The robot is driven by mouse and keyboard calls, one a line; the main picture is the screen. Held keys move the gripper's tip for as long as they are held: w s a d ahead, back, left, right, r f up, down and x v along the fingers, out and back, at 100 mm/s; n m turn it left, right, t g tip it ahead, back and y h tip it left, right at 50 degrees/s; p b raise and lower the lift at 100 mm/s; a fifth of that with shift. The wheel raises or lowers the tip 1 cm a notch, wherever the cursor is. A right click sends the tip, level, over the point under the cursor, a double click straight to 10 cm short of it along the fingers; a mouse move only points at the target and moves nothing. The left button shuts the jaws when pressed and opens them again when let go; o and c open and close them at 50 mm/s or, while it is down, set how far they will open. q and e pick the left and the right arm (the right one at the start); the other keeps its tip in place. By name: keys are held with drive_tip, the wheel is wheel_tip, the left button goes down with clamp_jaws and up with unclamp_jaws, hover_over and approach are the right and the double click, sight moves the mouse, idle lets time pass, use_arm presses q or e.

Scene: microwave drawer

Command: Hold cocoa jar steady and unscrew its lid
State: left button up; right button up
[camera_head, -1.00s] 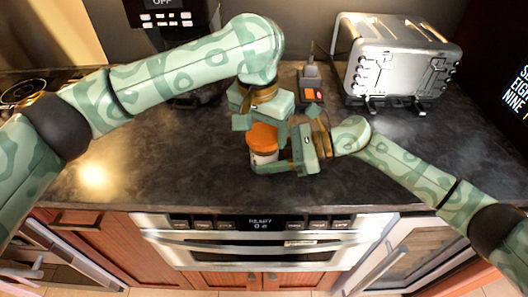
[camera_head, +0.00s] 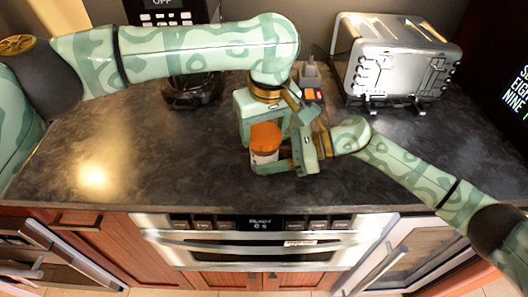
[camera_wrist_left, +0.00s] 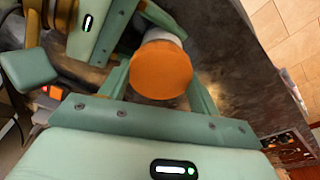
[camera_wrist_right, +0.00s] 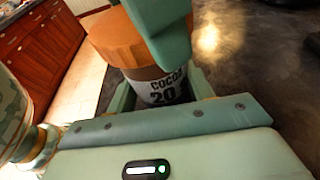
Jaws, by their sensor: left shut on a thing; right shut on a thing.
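The cocoa jar (camera_head: 264,157) stands upright on the dark counter, with an orange lid (camera_head: 265,135) on top. In the right wrist view its white label (camera_wrist_right: 160,88) reads "COCOA 20". My right gripper (camera_head: 276,163) is shut on the jar's body from the right, below the lid. My left gripper (camera_head: 267,128) comes down from above and is shut on the orange lid. In the left wrist view the round lid top (camera_wrist_left: 160,70) sits between my left fingers. The lid's threads are hidden, so I cannot tell whether it is loose.
A silver toaster oven (camera_head: 398,62) stands at the back right. A small grey device with an orange switch (camera_head: 311,93) is just behind my grippers. A coffee machine (camera_head: 185,80) is at the back left.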

use_arm(q)
drive_tip(key=n, duration=0.3)
drive_tip(key=shift+a+r, duration=0.1)
drive_tip(key=shift+r, duration=0.05)
idle(0.6)
drive_tip(key=o, duration=1)
drive_tip(key=shift+o, duration=0.2)
drive_tip(key=shift+r, duration=0.1)
drive_tip(key=shift+r, duration=2.4)
